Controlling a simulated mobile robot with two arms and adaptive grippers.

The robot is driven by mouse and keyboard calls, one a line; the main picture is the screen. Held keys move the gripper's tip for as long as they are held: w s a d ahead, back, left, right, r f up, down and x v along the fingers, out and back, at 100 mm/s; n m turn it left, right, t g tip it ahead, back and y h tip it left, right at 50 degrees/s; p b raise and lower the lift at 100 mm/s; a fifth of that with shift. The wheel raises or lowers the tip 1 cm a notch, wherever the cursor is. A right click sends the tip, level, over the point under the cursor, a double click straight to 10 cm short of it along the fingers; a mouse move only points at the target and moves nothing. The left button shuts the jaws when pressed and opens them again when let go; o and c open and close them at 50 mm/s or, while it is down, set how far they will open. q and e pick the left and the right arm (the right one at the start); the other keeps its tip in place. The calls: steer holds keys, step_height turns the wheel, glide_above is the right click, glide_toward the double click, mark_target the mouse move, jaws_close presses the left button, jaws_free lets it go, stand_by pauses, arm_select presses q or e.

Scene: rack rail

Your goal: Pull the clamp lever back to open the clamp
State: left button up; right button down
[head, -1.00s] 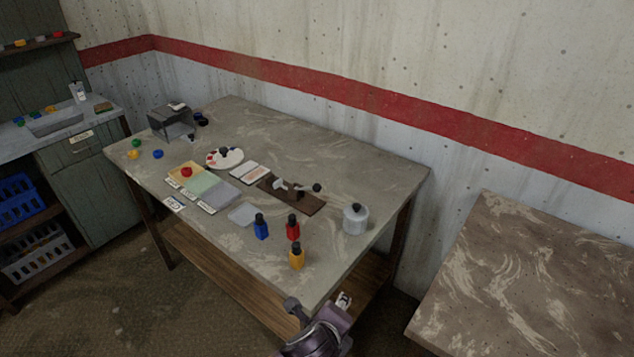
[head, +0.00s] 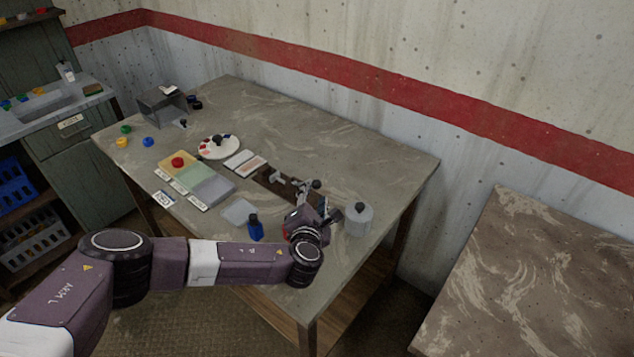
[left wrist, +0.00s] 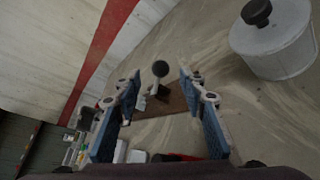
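The clamp (head: 278,178) sits on a dark wooden board (head: 266,174) toward the right part of the table. Its lever ends in a black ball knob (head: 316,184), which shows clearly in the left wrist view (left wrist: 160,68). My left gripper (head: 318,200) is at the lever end of the board and hides part of it. In the left wrist view, its two blue-padded fingers (left wrist: 160,82) are spread apart, with the knob appearing in the gap, beyond the tips. I see no contact with the lever. My right gripper is not in view.
A grey lidded pot (head: 357,220) stands close to the right of my left gripper. A blue bottle (head: 255,228) stands to its left, near my forearm. A white palette (head: 218,147) and coloured trays (head: 208,190) lie farther left. The back right of the table is clear.

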mark_target(316, 186)
arm_select(q)
steer(key=shift+x, duration=3.4)
steer(key=shift+s, duration=0.1)
jaws_close()
